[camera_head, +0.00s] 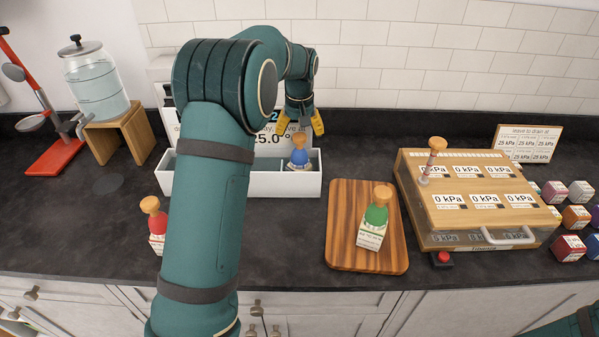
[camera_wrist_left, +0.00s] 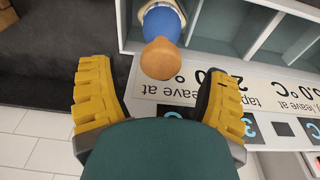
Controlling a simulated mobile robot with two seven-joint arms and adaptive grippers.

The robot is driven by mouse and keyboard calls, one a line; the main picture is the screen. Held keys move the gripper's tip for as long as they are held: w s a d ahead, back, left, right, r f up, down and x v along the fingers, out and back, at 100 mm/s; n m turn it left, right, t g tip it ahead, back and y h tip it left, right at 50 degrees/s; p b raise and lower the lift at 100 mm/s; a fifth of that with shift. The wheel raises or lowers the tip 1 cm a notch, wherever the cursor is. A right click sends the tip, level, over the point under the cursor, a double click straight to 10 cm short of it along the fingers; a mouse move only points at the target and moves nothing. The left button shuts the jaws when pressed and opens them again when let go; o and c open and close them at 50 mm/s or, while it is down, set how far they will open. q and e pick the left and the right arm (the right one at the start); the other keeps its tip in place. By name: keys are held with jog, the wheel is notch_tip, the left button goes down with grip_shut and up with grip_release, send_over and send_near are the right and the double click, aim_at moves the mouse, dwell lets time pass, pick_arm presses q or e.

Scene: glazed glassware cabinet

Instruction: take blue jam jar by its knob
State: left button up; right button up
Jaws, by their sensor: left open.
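The blue jam jar (camera_head: 299,158) stands in the right part of a white compartment tray (camera_head: 265,187) at the back of the counter. Its orange-brown knob (camera_head: 299,138) points up. In the left wrist view the knob (camera_wrist_left: 161,58) lies just beyond the fingers, roughly centred between them, with the blue body (camera_wrist_left: 163,22) behind it. My left gripper (camera_head: 301,123) is open, its yellow fingers spread, above and slightly behind the knob; I see no contact. My left arm hides the tray's left part. My right gripper is out of view.
A green jar (camera_head: 375,214) stands on a wooden board (camera_head: 341,240) and a red jar (camera_head: 157,230) stands left of my arm. A wooden box with gauges (camera_head: 480,220) is at right, a water dispenser (camera_head: 97,85) at left. A labelled panel (camera_wrist_left: 215,85) is close behind the tray.

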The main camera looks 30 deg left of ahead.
pick_arm(q)
send_over(300, 161)
jog(key=f, duration=0.4)
jog(key=shift+w+a+f, duration=0.1)
jog(key=shift+w+a, duration=0.25)
jog(key=shift+w, duration=0.05)
jog(key=shift+c, duration=0.3)
grip_shut()
